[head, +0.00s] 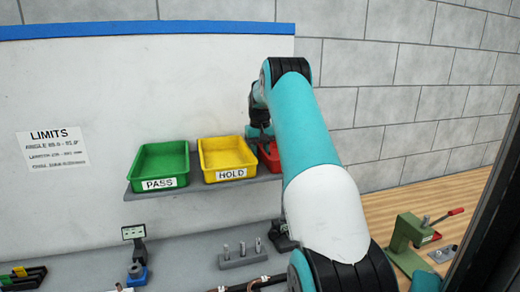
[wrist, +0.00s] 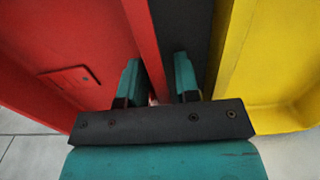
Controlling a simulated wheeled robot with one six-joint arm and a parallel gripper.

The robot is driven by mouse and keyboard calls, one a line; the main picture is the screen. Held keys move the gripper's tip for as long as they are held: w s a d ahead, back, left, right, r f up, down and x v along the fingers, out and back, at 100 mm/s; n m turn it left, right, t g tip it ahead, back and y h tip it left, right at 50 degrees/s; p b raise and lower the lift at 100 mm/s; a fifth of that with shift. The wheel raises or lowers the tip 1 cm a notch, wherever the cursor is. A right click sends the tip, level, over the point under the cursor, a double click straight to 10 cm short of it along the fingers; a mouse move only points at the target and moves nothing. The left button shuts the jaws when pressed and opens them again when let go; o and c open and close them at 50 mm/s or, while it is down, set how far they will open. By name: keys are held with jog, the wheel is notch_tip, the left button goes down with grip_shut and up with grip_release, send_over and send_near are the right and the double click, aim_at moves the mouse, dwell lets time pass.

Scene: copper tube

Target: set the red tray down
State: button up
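The red tray (head: 268,158) is at the right end of the grey shelf, mostly hidden behind my arm in the head view. It looks level with the trays beside it, but its underside contact is hidden. In the wrist view the red tray (wrist: 70,65) fills the left side. My gripper (wrist: 158,85) has its two teal fingers on either side of the tray's right wall. A dark gap shows between the wall and the right finger, so the fingers look open around the rim. The left finger is at or very near the wall's inner side.
The yellow HOLD tray (head: 227,157) stands just left of the red tray, with a narrow dark gap between them. The green PASS tray (head: 160,166) is further left on the shelf (head: 200,188). Metal pins in a block (head: 241,255) and a green press (head: 409,240) stand below.

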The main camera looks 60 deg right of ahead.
notch_tip(320, 180, up, 12)
jog(key=b, duration=0.2)
jog(key=w+a+r+n, duration=0.1)
jog(key=w+a+n, duration=0.2)
jog(key=a, duration=0.8)
jog(key=w+a+r+n, duration=0.1)
jog(key=w+a+n, duration=0.15)
jog(key=a, duration=0.75)
jog(key=s+a+n+t+y, duration=0.1)
jog(key=s+a+n, duration=0.25)
jog(key=a, duration=1.35)
jog(key=s+a+f+n+y, duration=0.1)
jog(key=s+a+f+n, duration=0.2)
jog(key=s+a, duration=0.6)
jog(key=s+a+f+n+g+y, duration=0.1)
jog(key=s+a+f+n+y, duration=0.1)
jog(key=s+a, duration=0.8)
jog(key=s+f+n, duration=0.1)
jog(key=s+f, duration=0.1)
jog(key=s, duration=0.3)
jog(key=shift+s+a+f, duration=0.2)
jog(key=shift+s+f, duration=0.1)
jog(key=shift+s, duration=0.1)
notch_tip(320, 180, down, 18)
jog(key=b, duration=1.7)
jog(key=shift+r, duration=0.25)
